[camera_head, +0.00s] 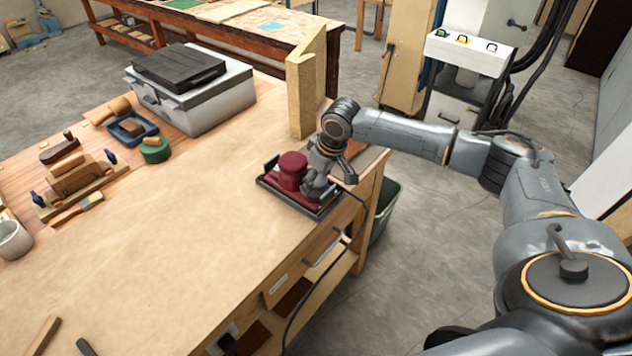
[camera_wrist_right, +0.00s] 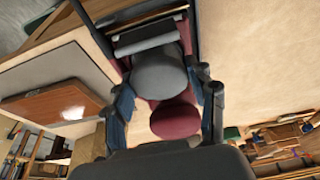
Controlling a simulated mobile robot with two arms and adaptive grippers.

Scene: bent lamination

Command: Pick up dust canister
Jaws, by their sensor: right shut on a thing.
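A dark red sander (camera_head: 292,170) with a flat black base sits on the workbench near its right edge. A grey rounded part, which looks like the dust canister (camera_head: 314,188), is at the sander's right side. My right gripper (camera_head: 320,177) comes down on it from above. In the right wrist view the grey canister (camera_wrist_right: 160,72) lies between the two fingers, which are shut on it. The sander's dark red round top (camera_wrist_right: 175,118) shows beside it. The canister still appears to be against the sander; any gap is hidden. My left gripper is in neither view.
A wooden upright piece (camera_head: 302,95) stands just behind the sander. A grey case (camera_head: 195,95) and several hand tools lie at the bench's far left. A cord (camera_head: 357,215) hangs over the bench edge, near a bin (camera_head: 386,212). The middle of the bench is clear.

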